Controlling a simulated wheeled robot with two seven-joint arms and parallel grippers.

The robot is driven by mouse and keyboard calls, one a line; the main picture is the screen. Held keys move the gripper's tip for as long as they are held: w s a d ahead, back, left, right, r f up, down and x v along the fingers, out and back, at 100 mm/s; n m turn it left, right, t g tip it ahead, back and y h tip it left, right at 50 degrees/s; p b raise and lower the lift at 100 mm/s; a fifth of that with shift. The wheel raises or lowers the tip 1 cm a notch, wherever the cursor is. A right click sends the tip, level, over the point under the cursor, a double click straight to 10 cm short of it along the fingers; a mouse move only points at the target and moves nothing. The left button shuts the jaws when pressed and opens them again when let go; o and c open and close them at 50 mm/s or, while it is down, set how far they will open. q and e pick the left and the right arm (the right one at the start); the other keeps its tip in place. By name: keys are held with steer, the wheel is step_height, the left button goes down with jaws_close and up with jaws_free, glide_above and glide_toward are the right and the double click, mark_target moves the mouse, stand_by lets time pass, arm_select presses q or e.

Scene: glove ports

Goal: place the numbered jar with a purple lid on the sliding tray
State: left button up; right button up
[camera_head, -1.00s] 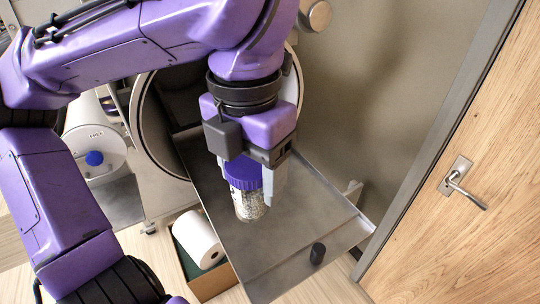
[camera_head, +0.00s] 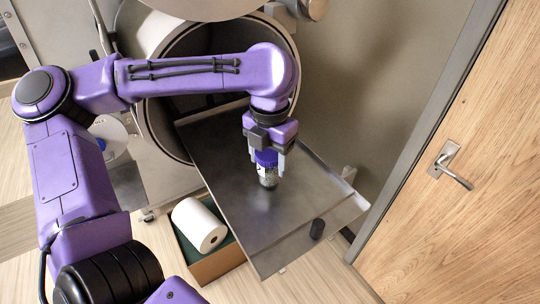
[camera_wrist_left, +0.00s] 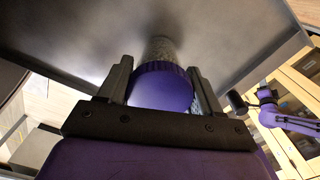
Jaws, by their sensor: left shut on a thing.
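The jar with a purple lid (camera_head: 268,175) is upright, lid up, over the middle of the sliding tray (camera_head: 235,221). My left gripper (camera_head: 267,156) points down and is shut on the jar at its purple lid. In the left wrist view the lid (camera_wrist_left: 162,88) sits between the two fingers (camera_wrist_left: 160,84), with the speckled jar body beyond it. The jar's base is at or very close to the tray surface; I cannot tell if it touches. No number is readable on the jar. My right gripper is out of view.
The metal tray sticks out of a round port (camera_head: 160,118) and has a black knob (camera_head: 317,228) near its front. A cardboard box (camera_head: 217,263) holding a white roll (camera_head: 200,225) stands left of the tray. A wooden door (camera_head: 470,130) is at right.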

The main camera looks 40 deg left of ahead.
arm_select(q)
steer(key=shift+w+f, duration=0.15)
steer(key=shift+w, duration=0.15)
steer(key=o, duration=1.1)
steer(key=shift+s, duration=0.2)
steer(key=shift+w+r, duration=0.15)
steer(key=shift+r, duration=0.3)
step_height(320, 180, up, 11)
steer(key=shift+r, duration=0.2)
